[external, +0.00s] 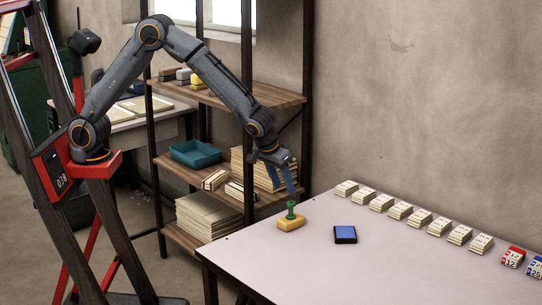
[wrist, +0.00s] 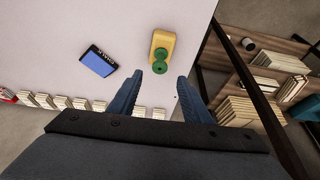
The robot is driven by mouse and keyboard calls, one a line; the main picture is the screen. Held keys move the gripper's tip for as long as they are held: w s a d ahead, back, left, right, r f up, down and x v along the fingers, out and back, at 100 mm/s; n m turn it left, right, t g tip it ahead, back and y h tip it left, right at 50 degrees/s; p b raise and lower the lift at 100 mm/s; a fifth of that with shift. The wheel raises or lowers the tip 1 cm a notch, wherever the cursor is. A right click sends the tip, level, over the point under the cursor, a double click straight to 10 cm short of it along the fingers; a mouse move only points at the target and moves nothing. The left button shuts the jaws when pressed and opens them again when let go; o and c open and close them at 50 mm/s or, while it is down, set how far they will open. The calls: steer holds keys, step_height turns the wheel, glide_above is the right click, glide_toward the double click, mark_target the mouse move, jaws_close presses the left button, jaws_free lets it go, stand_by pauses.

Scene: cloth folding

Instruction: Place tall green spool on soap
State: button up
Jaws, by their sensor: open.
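The tall green spool (external: 291,210) stands upright on the yellow soap (external: 291,223) near the left end of the table. In the wrist view the spool (wrist: 160,61) is over the lower part of the soap (wrist: 163,40). My gripper (external: 293,194) is open and empty, close above the spool in the external view. In the wrist view its two fingers (wrist: 158,80) are spread apart, with the spool beyond their tips and clear of them. I cannot tell the exact gap between fingertips and spool.
A blue box (external: 345,234) lies on the pale table (external: 400,270) right of the soap. A row of several small card stacks (external: 407,211) runs along the wall side. A wooden shelf (external: 185,172) with a teal tray (external: 195,153) stands beyond the table's left end. The table's front is clear.

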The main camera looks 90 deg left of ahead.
steer(key=s+r+m+g+h, duration=0.1)
steer(key=s+m, duration=0.8)
steer(key=s, duration=2.4)
steer(key=shift+s+a+g+h, duration=0.15)
steer(key=shift+s+g+h, duration=0.2)
steer(key=shift+g+h, duration=0.65)
